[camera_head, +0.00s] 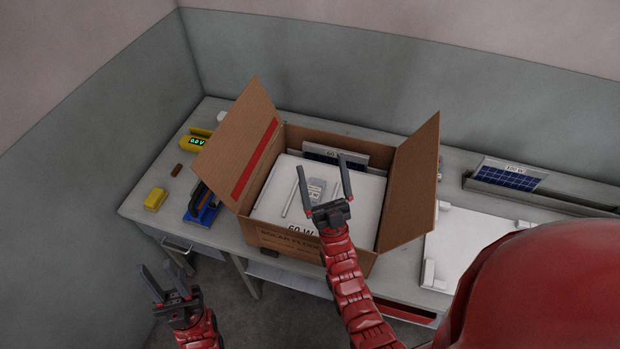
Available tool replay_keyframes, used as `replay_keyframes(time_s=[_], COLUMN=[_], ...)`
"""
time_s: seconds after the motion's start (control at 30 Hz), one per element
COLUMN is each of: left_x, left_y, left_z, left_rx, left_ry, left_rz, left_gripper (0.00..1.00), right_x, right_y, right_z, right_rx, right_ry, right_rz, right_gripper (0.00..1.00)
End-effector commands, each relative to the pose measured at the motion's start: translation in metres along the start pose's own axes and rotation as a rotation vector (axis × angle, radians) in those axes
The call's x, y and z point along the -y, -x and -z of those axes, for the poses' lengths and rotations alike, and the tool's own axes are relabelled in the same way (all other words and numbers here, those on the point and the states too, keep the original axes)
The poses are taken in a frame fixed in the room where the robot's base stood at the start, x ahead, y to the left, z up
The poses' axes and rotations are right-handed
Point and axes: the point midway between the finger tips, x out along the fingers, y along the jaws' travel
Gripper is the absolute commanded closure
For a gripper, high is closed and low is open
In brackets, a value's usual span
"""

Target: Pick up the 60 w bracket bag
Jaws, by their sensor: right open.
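An open cardboard box (410,195) stands on the bench with its flaps spread. Inside it lies a white slab or packet (365,190) with a small grey item (317,187) on top that looks like a remote. A "60 W" label (302,229) shows near the box's front wall. I cannot tell for certain which of these is the 60 W bracket bag. My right gripper (322,168) is open over the box, its fingers either side of the grey item, with no visible grip. My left gripper (159,272) is open and empty, low in front of the bench's left end.
A 60 W solar panel (330,155) stands at the box's back wall. A 100 W panel (510,174) sits in a rack at right. A white foam tray (475,240) lies right of the box. A yellow meter (196,143), yellow block (155,199) and blue tool (204,210) stand left.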

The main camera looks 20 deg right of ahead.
Motion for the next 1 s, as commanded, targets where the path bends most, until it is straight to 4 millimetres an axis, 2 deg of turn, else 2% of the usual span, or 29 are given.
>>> replay_keyframes(time_s=[0.03,0.1,0.37,0.4,0.5,0.6,0.7,0.8,0.87,0.97,1.0], left_x=[0.0,0.0,0.001,0.001,0.001,0.001,0.001,0.001,0.001,0.002,0.002], left_y=[-0.004,-0.004,-0.009,-0.011,-0.015,-0.018,-0.022,-0.025,-0.028,-0.031,-0.032], left_z=[0.001,0.0,0.001,0.002,0.002,0.003,0.004,0.004,0.004,0.005,0.005], left_rx=[0.001,0.001,0.001,0.001,0.001,0.001,0.001,0.001,0.001,0.001,0.001], left_ry=[0.0,0.0,0.0,0.0,0.0,0.0,0.0,0.0,0.0,0.0,0.0], left_rz=[0.0,0.0,0.0,0.0,0.0,0.0,0.0,0.0,0.0,0.0,0.0], left_gripper=[0.64,0.64,0.64,0.64,0.64,0.64,0.64,0.64,0.64,0.64,0.64], right_x=[-0.002,-0.004,-0.022,-0.027,-0.042,-0.057,-0.071,-0.082,-0.084,-0.083,-0.08], right_y=[-0.013,-0.02,-0.045,-0.047,-0.051,-0.049,-0.04,-0.03,-0.023,-0.011,-0.008], right_z=[-0.027,-0.071,-0.223,-0.25,-0.314,-0.36,-0.386,-0.391,-0.384,-0.355,-0.339], right_rx=[0.057,0.159,0.555,0.638,0.864,1.09,1.317,1.535,1.664,1.88,1.961], right_ry=[-0.009,-0.022,-0.062,-0.07,-0.088,-0.108,-0.128,-0.15,-0.166,-0.192,-0.203], right_rz=[0.001,0.0,-0.035,-0.05,-0.102,-0.173,-0.261,-0.36,-0.424,-0.532,-0.575], right_gripper=[0.0,0.0,0.0,0.0,0.0,0.0,0.0,0.0,0.0,0.0,0.0])
